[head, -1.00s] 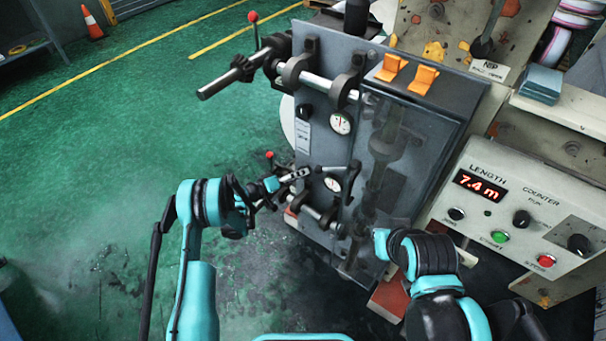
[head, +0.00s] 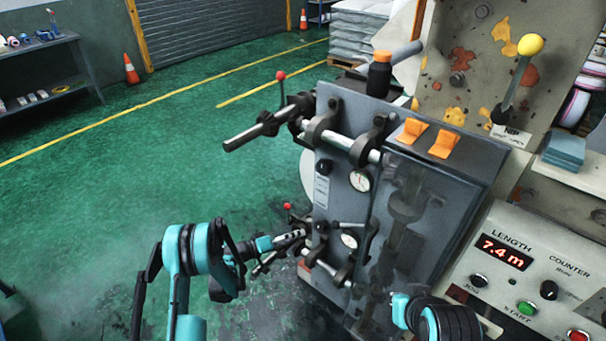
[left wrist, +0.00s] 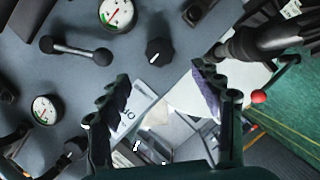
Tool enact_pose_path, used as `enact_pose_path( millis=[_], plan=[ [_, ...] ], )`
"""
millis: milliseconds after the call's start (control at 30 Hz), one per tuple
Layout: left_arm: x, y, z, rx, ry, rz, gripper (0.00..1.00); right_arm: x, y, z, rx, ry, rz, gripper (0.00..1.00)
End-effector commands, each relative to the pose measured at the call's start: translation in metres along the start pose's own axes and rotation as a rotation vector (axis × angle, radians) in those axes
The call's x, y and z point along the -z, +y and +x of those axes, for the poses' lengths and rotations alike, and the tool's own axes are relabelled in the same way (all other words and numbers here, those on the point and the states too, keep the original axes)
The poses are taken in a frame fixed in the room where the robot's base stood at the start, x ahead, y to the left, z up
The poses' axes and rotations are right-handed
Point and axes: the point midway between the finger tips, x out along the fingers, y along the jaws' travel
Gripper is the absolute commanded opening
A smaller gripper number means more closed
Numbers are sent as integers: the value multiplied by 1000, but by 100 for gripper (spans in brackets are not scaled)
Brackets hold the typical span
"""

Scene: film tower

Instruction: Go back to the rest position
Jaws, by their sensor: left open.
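My left gripper (head: 288,245) is at the lower left side of the grey machine panel (head: 345,115), near the lower rod and gauge (head: 349,240). In the left wrist view its two dark fingers (left wrist: 162,80) are spread apart with nothing held between them. Behind them are the panel face, a black knob (left wrist: 159,51), a white label (left wrist: 132,112) and a pale rounded surface. My right arm (head: 440,318) shows only in part at the bottom; its gripper cannot be made out.
A control box (head: 520,225) reading 7.4 m stands at the right. An upper bar (head: 250,135) sticks out left from the panel, and a red-tipped lever (head: 281,88) rises beside it. The green floor to the left is clear; a shelf (head: 70,62) and cone (head: 131,68) stand far back.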

Motion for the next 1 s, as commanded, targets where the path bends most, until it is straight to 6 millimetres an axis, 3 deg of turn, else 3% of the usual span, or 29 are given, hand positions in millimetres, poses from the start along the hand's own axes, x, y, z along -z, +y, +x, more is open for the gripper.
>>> enact_pose_path(
  millis=[133,233,467,733,1000],
  plan=[
    [3,3,0,8,-4,1,65,0,0,0,0,0,0,0],
    [13,17,-2,39,-20,4,65,0,0,0,0,0,0,0],
    [46,81,-22,205,-92,26,65,0,0,0,0,0,0,0],
    [50,162,-76,425,-163,76,65,0,0,0,0,0,0,0],
    [19,227,-151,636,-203,148,65,0,0,0,0,0,0,0]
  ],
)
